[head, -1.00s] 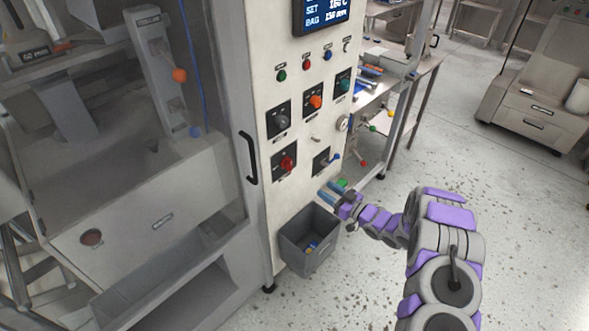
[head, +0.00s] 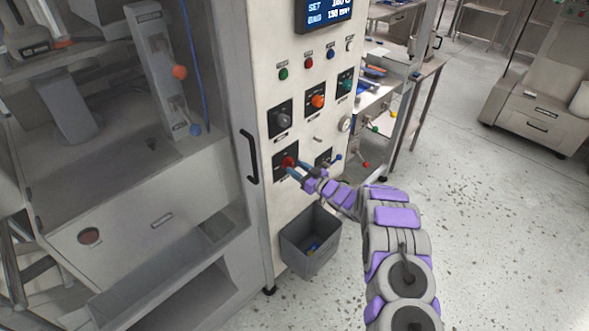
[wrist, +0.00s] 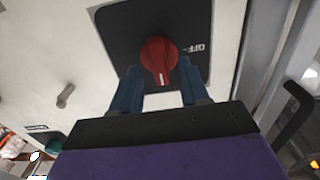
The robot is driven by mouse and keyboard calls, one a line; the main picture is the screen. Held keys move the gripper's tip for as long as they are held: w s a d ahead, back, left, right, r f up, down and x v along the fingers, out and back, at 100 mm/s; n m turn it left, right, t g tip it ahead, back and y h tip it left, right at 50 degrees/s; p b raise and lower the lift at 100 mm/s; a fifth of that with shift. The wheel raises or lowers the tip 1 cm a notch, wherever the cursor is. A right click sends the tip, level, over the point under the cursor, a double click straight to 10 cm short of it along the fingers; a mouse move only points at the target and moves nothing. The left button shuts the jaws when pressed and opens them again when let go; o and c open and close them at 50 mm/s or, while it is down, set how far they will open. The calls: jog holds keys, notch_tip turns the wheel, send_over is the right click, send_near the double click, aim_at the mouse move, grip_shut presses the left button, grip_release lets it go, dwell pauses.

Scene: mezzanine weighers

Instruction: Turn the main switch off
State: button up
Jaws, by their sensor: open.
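A red rotary switch (head: 289,161) sits on a black square plate at the lower left of the cream control panel. The wrist view shows its red knob (wrist: 158,56) close up, with a white mark pointing down toward my gripper and the word OFF upside down on the plate (wrist: 190,20) to its right. My gripper (wrist: 158,80) is open, with one blue finger to each side of the knob's lower end. I cannot tell whether the fingers touch it. In the head view my gripper (head: 296,169) partly covers the plate.
An orange knob (head: 318,101), a grey knob (head: 282,118) and a teal knob (head: 345,85) sit above. A blue-tipped lever (head: 337,157) is close on the right. A grey bin (head: 325,228) hangs below. A black door handle (head: 249,158) is left.

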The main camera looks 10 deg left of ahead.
jog(key=shift+w+a, duration=0.3)
jog(key=shift+w, duration=0.1)
jog(key=shift+a, duration=0.25)
jog(key=shift+a, duration=0.1)
jog(key=c, duration=0.3)
grip_shut()
